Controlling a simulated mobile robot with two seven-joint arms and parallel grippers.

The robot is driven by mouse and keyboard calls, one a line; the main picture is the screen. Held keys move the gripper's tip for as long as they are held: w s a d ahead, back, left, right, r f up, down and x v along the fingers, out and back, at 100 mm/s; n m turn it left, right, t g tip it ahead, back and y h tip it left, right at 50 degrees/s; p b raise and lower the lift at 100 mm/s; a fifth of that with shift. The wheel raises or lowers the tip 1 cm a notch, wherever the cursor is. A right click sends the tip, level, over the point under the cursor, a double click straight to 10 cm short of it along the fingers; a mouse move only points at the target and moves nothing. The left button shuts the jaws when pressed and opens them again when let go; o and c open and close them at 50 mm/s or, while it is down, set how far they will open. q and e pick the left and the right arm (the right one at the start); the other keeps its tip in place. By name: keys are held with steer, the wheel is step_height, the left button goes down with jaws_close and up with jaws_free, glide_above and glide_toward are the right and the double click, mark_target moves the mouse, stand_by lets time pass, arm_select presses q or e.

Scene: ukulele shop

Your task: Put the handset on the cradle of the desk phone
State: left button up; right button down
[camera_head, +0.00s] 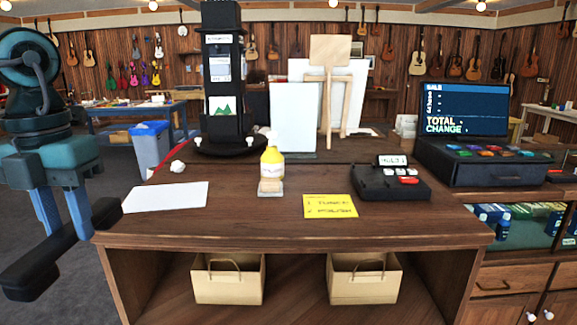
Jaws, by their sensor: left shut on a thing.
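The black handset (42,266) is in my left gripper (66,232) at the left edge of the head view. The blue fingers are shut on it, and it hangs in the air left of the wooden desk, tilted with its near end lower. The black desk phone (400,190) sits on the right part of the desk top, with a small lit display and red and white keys. No handset lies on the phone, and it is apart from my gripper. My right gripper is not in view.
A register (480,165) stands right of the phone. The front middle of the desk is bare.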

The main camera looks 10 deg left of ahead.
arm_select(q)
steer(key=s+a+f+m+p, duration=0.2)
steer(key=s+a+f+m, duration=0.1)
steer(key=a+f+m, duration=0.8)
steer(key=w+d+f+m, duration=0.1)
steer(key=d+f+m, duration=0.2)
steer(key=d+m, duration=0.5)
steer(key=w+d+f+m+p, duration=0.1)
steer(key=w+d+f+m, duration=0.1)
steer(key=d+m, duration=0.6)
steer(key=w+d+f+m+p, duration=0.1)
steer(key=d+f+m, duration=0.3)
steer(key=d+m, duration=0.4)
steer(key=shift+w+f+m, duration=0.35)
steer(key=shift+w+m, duration=0.4)
steer(key=shift+m, duration=0.25)
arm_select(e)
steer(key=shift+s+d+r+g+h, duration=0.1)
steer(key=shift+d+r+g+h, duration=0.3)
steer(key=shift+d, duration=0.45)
arm_select(q)
steer(key=shift+w, duration=0.1)
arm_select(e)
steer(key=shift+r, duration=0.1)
